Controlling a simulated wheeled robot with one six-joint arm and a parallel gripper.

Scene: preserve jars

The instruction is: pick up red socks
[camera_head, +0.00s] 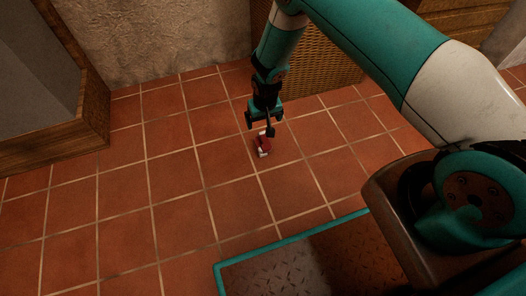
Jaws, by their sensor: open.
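The red socks (262,144) lie on the tiled floor as a small bundle with a pale part at the near end. My gripper (260,126) points down just above and behind the socks. Its jaws are open, and one finger overlaps the right edge of the socks in this view. I cannot tell whether the finger touches them. Part of the socks' far side is hidden by the gripper.
A woven wicker panel (308,62) stands behind my gripper, close to the wall (160,40). A wooden-framed piece (88,128) stands at the left. The terracotta floor (120,215) is clear to the left and in front of the socks.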

